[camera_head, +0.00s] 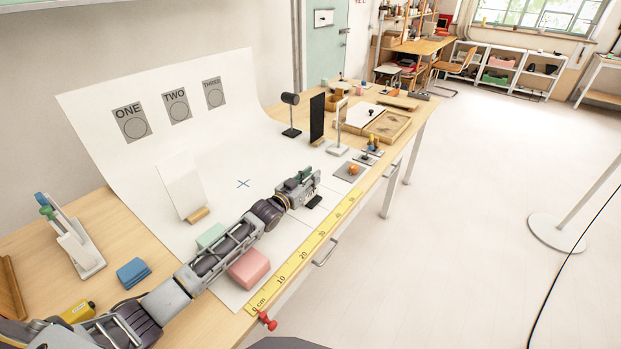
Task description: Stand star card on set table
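The set table (228,291) is a long wooden table with a white sheet on it that curves up at the back. A blank white card (180,186) stands upright, leaning a little, in a small wooden block on the sheet. I see no star on its visible face, so I cannot tell if it is the star card. My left gripper (311,188) is over the front middle of the sheet, right of the card and well apart from it. Its fingers are small here, and I cannot tell if they are open or hold anything. My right gripper is out of view.
A blue cross (243,183) marks the sheet, with clear space around it. A pink block (249,268) and green block (211,236) lie by my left arm. A yellow ruler (304,254) runs along the front edge. A black lamp (290,112) and black panel (317,119) stand behind.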

